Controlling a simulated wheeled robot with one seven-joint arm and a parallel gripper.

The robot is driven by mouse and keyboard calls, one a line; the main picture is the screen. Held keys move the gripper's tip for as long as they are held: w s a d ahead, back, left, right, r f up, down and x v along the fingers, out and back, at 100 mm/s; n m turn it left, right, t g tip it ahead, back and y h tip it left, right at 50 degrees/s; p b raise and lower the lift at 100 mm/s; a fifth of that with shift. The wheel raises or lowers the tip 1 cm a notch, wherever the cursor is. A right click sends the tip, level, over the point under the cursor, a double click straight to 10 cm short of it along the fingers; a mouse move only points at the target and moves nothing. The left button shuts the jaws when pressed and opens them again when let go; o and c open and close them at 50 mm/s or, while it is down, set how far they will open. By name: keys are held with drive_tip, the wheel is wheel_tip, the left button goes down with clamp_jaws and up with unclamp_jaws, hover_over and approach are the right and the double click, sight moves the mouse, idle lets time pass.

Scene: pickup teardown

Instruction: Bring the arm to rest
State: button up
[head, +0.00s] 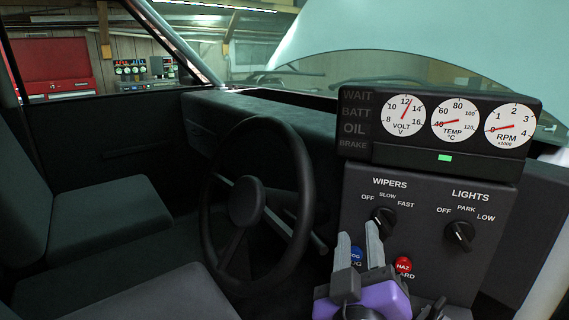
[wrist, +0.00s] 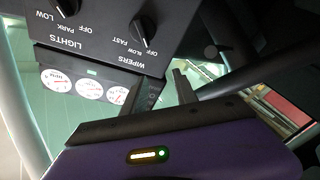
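My gripper (head: 358,232) is at the bottom centre-right of the head view, with a purple body and grey fingers pointing up. The fingers stand apart with a gap and nothing visible between them, so it is open. It is in front of the dark switch panel (head: 425,275), just below the wipers knob (head: 383,221). It partly hides the blue fog button (head: 356,256). I cannot tell whether a finger touches the panel or knob. In the wrist view, the purple body fills the bottom, and the panel with the wipers knob (wrist: 145,26) appears upside down.
A steering wheel (head: 258,205) stands left of the panel, with seats (head: 85,215) further left. Right of the gripper are the red hazard button (head: 403,265) and lights knob (head: 459,236). A gauge cluster (head: 440,125) with a lit green indicator sits above. The raised hood (head: 400,40) shows beyond.

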drive_tip(key=s+a+f+n+y, duration=0.1)
drive_tip(key=s+a+f+y, duration=0.2)
drive_tip(key=s+f+y, duration=0.6)
drive_tip(key=s+d+f+m+g+h, duration=0.1)
drive_tip(key=s+d+f, duration=0.2)
drive_tip(key=s, duration=0.6)
drive_tip(key=s+d+f+m+g+h, duration=0.1)
drive_tip(key=s+d+f+m+h, duration=0.1)
drive_tip(key=s+f, duration=0.4)
drive_tip(key=s+d+f+m+g+h, duration=0.1)
drive_tip(key=s+d+f, duration=0.4)
drive_tip(key=s, duration=0.8)
drive_tip(key=shift+f+m+g, duration=0.25)
drive_tip(key=shift+m+g, duration=0.25)
drive_tip(key=shift+m, duration=0.2)
drive_tip(key=shift+c, duration=0.2)
idle(1.4)
